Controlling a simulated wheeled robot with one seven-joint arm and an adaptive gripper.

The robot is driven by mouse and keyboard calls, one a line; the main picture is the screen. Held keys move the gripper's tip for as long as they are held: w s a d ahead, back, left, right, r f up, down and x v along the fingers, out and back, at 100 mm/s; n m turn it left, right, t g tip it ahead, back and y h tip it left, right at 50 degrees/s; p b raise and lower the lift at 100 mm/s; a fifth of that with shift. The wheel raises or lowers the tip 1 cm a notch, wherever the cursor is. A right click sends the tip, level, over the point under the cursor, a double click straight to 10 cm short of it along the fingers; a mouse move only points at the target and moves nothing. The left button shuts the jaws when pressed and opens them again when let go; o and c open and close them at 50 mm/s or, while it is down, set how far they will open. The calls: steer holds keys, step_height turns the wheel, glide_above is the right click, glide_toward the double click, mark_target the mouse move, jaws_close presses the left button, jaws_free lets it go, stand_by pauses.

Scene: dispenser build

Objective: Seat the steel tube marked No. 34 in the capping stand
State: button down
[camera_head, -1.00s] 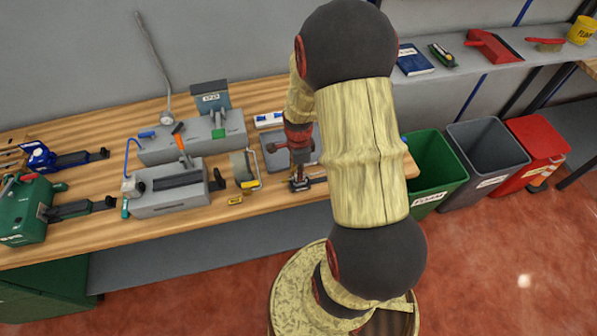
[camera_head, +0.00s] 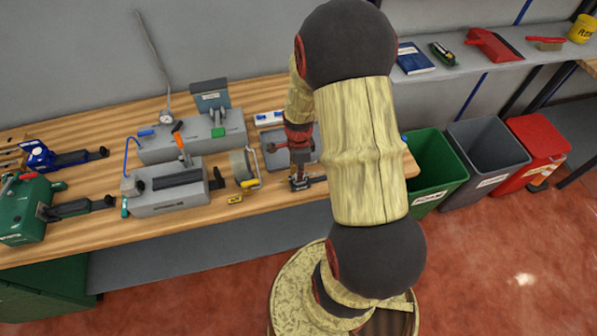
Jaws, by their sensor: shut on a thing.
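My gripper (camera_head: 299,184) points down at the right part of the wooden bench, just in front of a grey tray. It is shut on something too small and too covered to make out. A small dark piece (camera_head: 317,180) lies or sticks out just right of the fingertips; I cannot tell if they touch it. No tube marked No. 34 can be read. Two grey bench fixtures stand to the left: a rear one (camera_head: 180,146) with a gauge and green block, and a front one (camera_head: 160,201) with a dark slot. I cannot tell which is the capping stand.
The grey tray (camera_head: 273,160) is partly behind my arm. A roll holder (camera_head: 244,168) and a small yellow piece (camera_head: 235,198) stand left of my gripper. Green (camera_head: 437,172), grey (camera_head: 488,150) and red (camera_head: 540,143) bins are on the right. The bench's front strip is mostly clear.

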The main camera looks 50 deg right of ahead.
steer(key=shift+f, duration=0.2)
steer(key=c, duration=1.7)
jaws_free()
steer(key=shift+o, duration=0.2)
steer(key=o, duration=0.3)
steer(key=shift+r+p, duration=2.4)
steer(key=shift+r, duration=1.15)
